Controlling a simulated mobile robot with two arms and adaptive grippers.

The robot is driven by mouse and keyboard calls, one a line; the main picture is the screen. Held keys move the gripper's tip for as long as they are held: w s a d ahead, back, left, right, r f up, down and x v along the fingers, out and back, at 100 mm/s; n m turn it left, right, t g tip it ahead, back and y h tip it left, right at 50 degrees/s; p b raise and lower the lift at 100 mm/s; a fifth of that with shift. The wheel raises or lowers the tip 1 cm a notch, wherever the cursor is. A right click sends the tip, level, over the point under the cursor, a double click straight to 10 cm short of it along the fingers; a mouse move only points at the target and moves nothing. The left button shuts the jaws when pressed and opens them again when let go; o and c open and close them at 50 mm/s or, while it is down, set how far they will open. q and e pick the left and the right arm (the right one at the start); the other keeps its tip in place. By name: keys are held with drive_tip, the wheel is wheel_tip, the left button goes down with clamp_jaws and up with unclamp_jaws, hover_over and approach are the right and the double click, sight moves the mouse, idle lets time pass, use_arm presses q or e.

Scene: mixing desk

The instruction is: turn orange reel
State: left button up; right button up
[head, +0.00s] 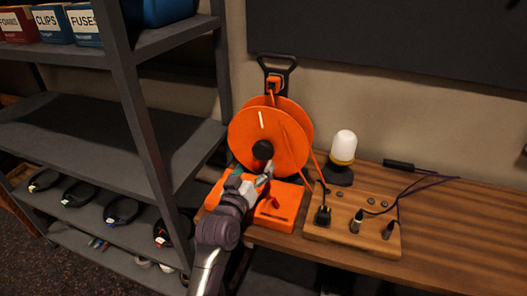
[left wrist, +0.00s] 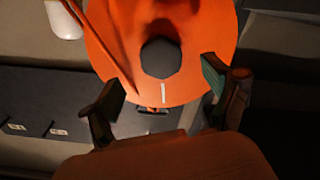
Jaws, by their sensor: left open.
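The orange reel (head: 285,135) stands upright on an orange base (head: 280,208) on the wooden desk. It has a black centre knob (head: 263,150) and a white mark above the knob. My left gripper (head: 266,173) is in front of the reel's lower face, just below the knob. In the left wrist view, the reel (left wrist: 205,75) fills the upper middle, with the knob (left wrist: 160,58) near its centre. The open fingers of the left gripper (left wrist: 164,88) are spread to either side of the knob, and nothing is between them. My right gripper is not in view.
A wooden board (head: 350,225) with black plugs stands right of the reel, with a white lamp (head: 343,148) behind it. A dark shelf rack (head: 150,130) stands close on the left. An orange cord hangs by the reel. The desk's right side is clear.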

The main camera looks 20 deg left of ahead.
sight(262, 155)
use_arm(q)
drive_tip(key=w, duration=0.7)
drive_tip(key=shift+w+d+p, duration=0.1)
drive_tip(key=shift+w+p, duration=0.2)
clamp_jaws()
